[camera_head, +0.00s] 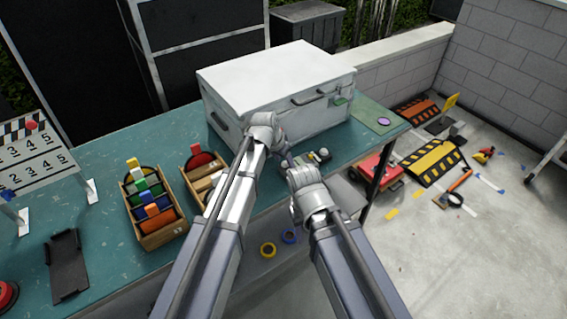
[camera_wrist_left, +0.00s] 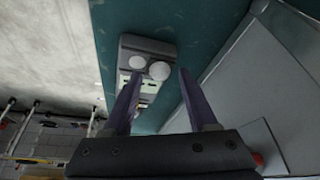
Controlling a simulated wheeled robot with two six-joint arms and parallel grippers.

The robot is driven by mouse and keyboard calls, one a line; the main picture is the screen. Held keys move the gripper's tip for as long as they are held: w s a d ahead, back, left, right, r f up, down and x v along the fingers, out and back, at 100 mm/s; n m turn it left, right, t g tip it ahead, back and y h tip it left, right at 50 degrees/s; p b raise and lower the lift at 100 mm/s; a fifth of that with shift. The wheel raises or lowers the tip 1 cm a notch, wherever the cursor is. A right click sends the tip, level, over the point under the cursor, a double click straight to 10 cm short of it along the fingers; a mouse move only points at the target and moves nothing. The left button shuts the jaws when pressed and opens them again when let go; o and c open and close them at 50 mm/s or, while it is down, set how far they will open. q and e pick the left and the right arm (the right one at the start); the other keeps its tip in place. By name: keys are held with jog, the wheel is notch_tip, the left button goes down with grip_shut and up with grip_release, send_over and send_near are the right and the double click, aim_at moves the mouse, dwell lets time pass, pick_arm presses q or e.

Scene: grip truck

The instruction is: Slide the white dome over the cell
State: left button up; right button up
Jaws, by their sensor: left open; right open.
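A small dark meter (camera_wrist_left: 127,48) lies near the edge of the teal table. In the left wrist view it carries a larger white dome (camera_wrist_left: 159,70) and a smaller pale round disc (camera_wrist_left: 137,62), apparently the cell, side by side. In the head view the meter shows small (camera_head: 313,158), with the white dome (camera_head: 323,153) on it. My left gripper (camera_wrist_left: 159,73) is open, its purple fingers pointing toward the meter with the dome seen between the tips. I cannot tell whether they touch it. My right gripper (camera_head: 291,163) is open at the table's front edge, left of the meter.
A large white case (camera_head: 275,75) stands just behind the meter. Two tape rings (camera_head: 268,250) lie below the table edge.

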pick_arm(q)
jog(key=shift+c, duration=0.3)
grip_shut()
dwell(1.1)
